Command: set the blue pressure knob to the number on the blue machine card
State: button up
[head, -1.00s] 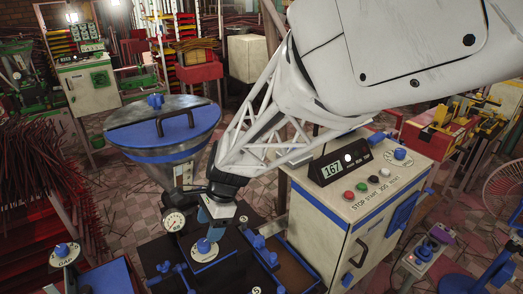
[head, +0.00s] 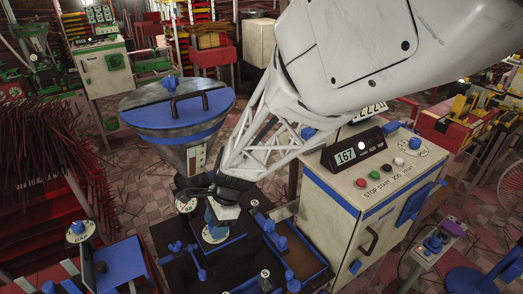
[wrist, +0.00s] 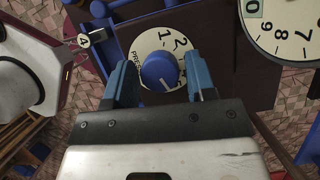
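The blue pressure knob (wrist: 160,72) sits on a round white dial (wrist: 178,44) marked "PRESS", with 1 and 2 clear and 3 partly readable; its pointer is not clear to me. In the head view the knob (head: 216,232) shows just below my gripper (head: 222,214). In the wrist view my gripper (wrist: 160,68) is open, with one blue finger on each side of the knob and gaps visible. Contact cannot be told. A white card (head: 369,112) behind the display is mostly hidden by my arm, and I cannot read it.
A pressure gauge (wrist: 284,28) is close on the right in the wrist view. A blue-lidded hopper (head: 175,108) stands behind the gripper. The white control cabinet (head: 340,218) with a 167 display (head: 352,156) is on the right. Small blue-handled fittings (head: 272,238) crowd the dark bench.

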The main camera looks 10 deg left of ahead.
jog(key=c, duration=0.7)
jog(key=shift+n, duration=0.4)
jog(key=n+g+h, duration=0.1)
jog(key=n, duration=0.2)
jog(key=shift+a, duration=0.1)
jog(key=shift+n+h, duration=0.7)
jog(key=shift+n, duration=1.1)
jog(key=shift+g, duration=0.3)
jog(key=o, duration=0.9)
jog(key=shift+o, duration=0.2)
jog(key=shift+w+r, duration=0.1)
